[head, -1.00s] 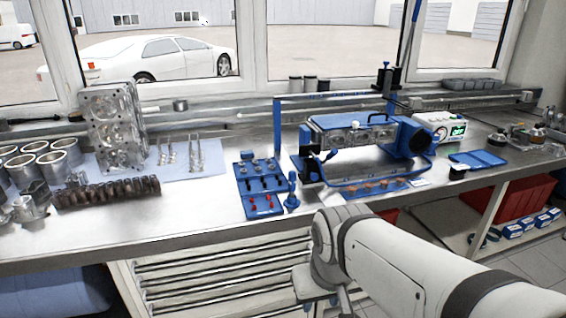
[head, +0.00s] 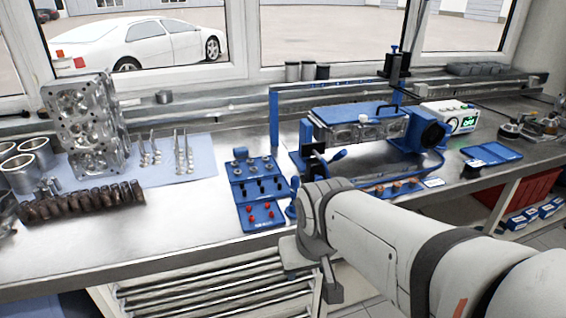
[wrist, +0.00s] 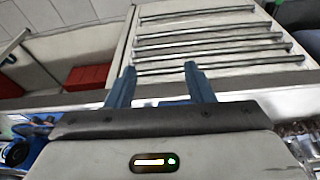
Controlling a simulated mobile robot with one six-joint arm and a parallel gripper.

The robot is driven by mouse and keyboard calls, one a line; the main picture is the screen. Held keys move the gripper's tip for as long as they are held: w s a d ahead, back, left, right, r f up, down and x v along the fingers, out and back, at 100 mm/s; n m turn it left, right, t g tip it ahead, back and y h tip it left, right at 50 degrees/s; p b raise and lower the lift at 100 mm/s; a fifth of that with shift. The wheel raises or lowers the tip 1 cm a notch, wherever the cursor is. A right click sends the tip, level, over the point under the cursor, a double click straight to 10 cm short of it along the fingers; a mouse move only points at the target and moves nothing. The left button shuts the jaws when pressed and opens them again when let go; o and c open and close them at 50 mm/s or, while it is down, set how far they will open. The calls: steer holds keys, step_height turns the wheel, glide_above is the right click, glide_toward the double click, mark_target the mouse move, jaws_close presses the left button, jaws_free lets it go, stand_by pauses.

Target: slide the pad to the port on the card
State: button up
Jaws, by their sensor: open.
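A blue test rig (head: 318,132) stands on the bench right of centre and clamps a metal engine part (head: 362,131) under a blue top bar. A small white card (head: 433,182) lies at its front right, too small to read. A row of copper-coloured round pieces (head: 397,187) sits along the rig's front edge; I cannot tell which piece is the pad. The port is not distinguishable. My gripper (wrist: 159,76) is open and empty in the wrist view, its two blue fingers apart in front of the drawers. It is away from the rig, and my arm hides part of the rig's front.
A blue tray (head: 240,190) with red and black knobs lies left of the rig. A green-lit meter (head: 450,117) and a flat blue tray (head: 491,153) are to the right. Drawers (head: 215,285) lie under the bench. Bare bench (head: 150,228) is clear at the front left.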

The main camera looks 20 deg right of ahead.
steer(key=w+d+f+t+h+b, duration=0.1)
steer(key=w+d+f+t+b, duration=0.15)
steer(key=w, duration=0.25)
steer(key=w+d+f+m+t+h+b, duration=0.1)
steer(key=w+d+b, duration=0.15)
steer(key=w, duration=0.25)
steer(key=w+d+f+t+b, duration=0.1)
steer(key=w+d+t+b, duration=0.1)
steer(key=w+d, duration=0.2)
steer(key=n+t+y+b, duration=0.2)
steer(key=t+y+b, duration=0.1)
steer(key=t+b, duration=0.6)
glide_toward(318, 174)
steer(key=w, duration=0.3)
steer(key=w+a+f, duration=0.1)
steer(key=shift+w+a, duration=0.1)
steer(key=shift+w, duration=0.2)
steer(key=shift+c, duration=0.6)
jaws_close()
